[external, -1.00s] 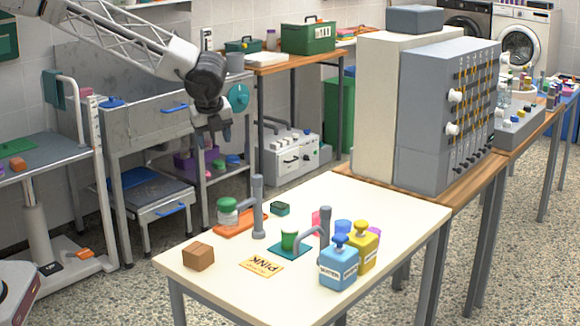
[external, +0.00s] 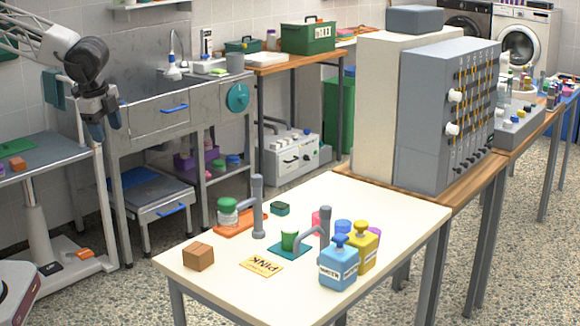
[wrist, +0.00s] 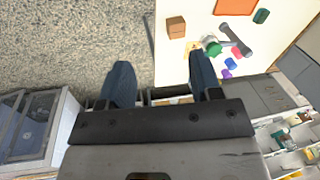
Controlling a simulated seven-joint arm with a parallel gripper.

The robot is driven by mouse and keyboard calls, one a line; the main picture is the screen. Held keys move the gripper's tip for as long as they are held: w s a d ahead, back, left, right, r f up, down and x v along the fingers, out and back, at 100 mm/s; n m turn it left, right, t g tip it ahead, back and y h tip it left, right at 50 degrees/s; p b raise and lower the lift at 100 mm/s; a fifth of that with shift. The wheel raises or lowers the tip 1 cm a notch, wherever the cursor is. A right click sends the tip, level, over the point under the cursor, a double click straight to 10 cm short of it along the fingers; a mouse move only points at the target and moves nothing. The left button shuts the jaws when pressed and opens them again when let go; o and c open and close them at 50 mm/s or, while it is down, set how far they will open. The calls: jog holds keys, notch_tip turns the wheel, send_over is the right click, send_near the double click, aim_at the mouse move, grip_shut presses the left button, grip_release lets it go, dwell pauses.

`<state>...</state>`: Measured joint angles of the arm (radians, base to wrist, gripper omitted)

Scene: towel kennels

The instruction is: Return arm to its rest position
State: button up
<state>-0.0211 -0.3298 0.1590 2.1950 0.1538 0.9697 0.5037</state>
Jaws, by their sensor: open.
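My gripper (external: 108,128) hangs at the left of the external view, in front of the steel sink unit and well clear of the cream table. Its fingers point down. In the wrist view my gripper (wrist: 160,84) has its two dark blue fingers apart, with nothing between them. My arm comes in from the upper left corner of the external view.
The cream table (external: 215,288) holds a brown box (external: 199,256), a green-lidded jar (external: 228,210), a green cup (external: 289,240), a blue bottle (external: 339,268) and a yellow bottle (external: 362,250). A grey trolley table (external: 55,158) stands below left of my gripper. Speckled floor lies open between.

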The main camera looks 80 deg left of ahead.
jog(key=s+d+f+n, duration=0.2)
jog(key=s+n, duration=0.1)
jog(key=s, duration=0.6)
jog(key=s+d+f+n+t+h, duration=0.1)
jog(key=s+f+n, duration=0.1)
jog(key=s, duration=0.8)
jog(key=shift+s+d+f+n+h, duration=0.15)
jog(key=shift+s+d+n+h, duration=0.15)
jog(key=shift+n, duration=0.3)
